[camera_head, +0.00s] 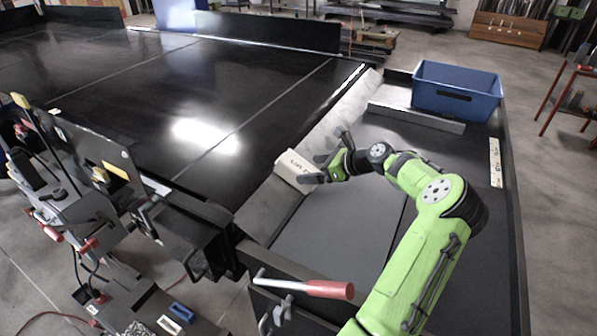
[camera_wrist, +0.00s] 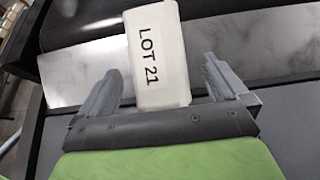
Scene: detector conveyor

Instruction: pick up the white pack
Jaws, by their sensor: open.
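The white pack (camera_head: 297,169) lies at the edge of the metal strip beside the black conveyor in the head view. In the wrist view the white pack (camera_wrist: 157,55) fills the upper middle and reads "LOT 21". My gripper (camera_head: 330,160) is at the pack's right end in the head view. In the wrist view my gripper (camera_wrist: 165,80) is open, with one finger on each side of the pack's near end. Gaps show between the pack and both fingers.
A blue bin (camera_head: 455,92) stands at the far end of the dark side table. The wide black conveyor belt (camera_head: 120,85) lies to the left. A lever with a red handle (camera_head: 330,290) is at the near end. The dark table surface (camera_head: 330,225) near the arm is clear.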

